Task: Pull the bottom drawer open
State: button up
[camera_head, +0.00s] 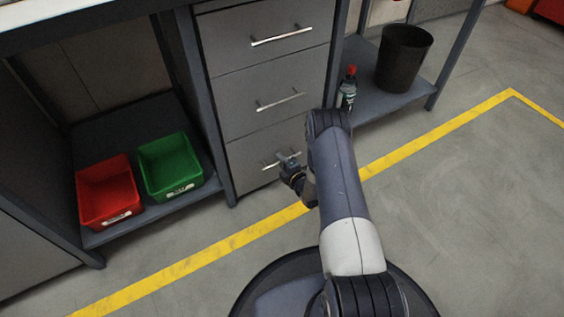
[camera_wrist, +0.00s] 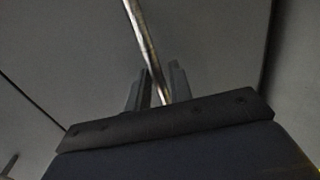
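The bottom drawer (camera_head: 247,164) is the lowest of the grey drawers in the cabinet, and its front looks flush with the cabinet. Its bar handle (camera_head: 269,166) is partly hidden by my gripper (camera_head: 289,161). In the wrist view the metal handle bar (camera_wrist: 142,30) runs down between the two fingers of my gripper (camera_wrist: 160,86). The fingers stand close on both sides of the bar, and my gripper looks shut on it.
Two drawers (camera_head: 222,38) sit above. A red bin (camera_head: 106,196) and a green bin (camera_head: 171,168) stand on a low shelf at left. A bottle (camera_head: 347,92) and a black bucket (camera_head: 403,58) stand on the right shelf. The floor in front, with a yellow line (camera_head: 440,128), is clear.

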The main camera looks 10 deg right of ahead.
grip_shut()
jog(key=shift+s, duration=0.1)
